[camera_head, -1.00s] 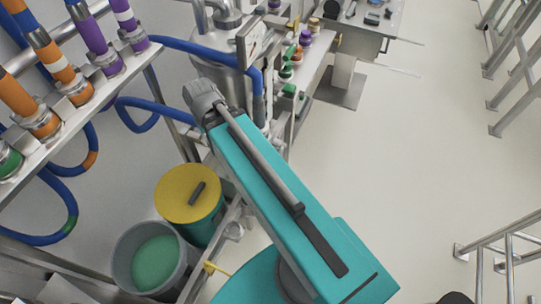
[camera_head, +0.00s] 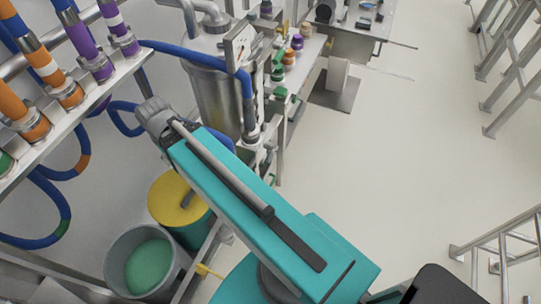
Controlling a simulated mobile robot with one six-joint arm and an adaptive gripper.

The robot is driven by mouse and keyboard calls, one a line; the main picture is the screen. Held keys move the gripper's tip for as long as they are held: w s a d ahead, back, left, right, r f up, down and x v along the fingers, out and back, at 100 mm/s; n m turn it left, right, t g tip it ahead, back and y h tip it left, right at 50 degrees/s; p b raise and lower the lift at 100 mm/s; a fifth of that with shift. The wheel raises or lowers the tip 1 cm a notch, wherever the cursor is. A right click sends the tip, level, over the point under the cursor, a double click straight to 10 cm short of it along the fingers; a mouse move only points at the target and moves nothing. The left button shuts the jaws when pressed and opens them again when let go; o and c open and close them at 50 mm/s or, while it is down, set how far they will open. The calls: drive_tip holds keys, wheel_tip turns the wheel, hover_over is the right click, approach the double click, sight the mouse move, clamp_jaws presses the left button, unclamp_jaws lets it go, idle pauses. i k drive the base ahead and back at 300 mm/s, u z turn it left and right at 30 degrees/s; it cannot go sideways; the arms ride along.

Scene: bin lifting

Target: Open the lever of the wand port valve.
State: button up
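My teal arm crosses the middle of the head view, and its grey joint end is at the upper left, in front of the metal frame. My gripper does not show. I cannot tell for sure which fitting is the wand port valve. A small yellow lever-like part (camera_head: 207,271) shows on the frame beside my arm, low in the picture. Green-handled fittings (camera_head: 279,92) show at the upper middle. A blue hose (camera_head: 248,95) ends at a metal fitting (camera_head: 251,136) close to the steel vessel. My arm hides part of the frame.
A yellow-lidded drum (camera_head: 172,207) and a grey bucket with green contents (camera_head: 112,262) stand at lower left. A rack of orange and purple hose ends (camera_head: 98,66) is at upper left. A steel vessel (camera_head: 213,95) stands behind my arm. Open floor lies right, with metal railings (camera_head: 500,245) beyond.

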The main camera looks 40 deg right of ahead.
sight(271, 154)
drive_tip(key=z, duration=0.05)
drive_tip(key=k, duration=1.65)
drive_tip(key=z, duration=1)
drive_tip(key=i, duration=1)
drive_tip(key=u, duration=0.05)
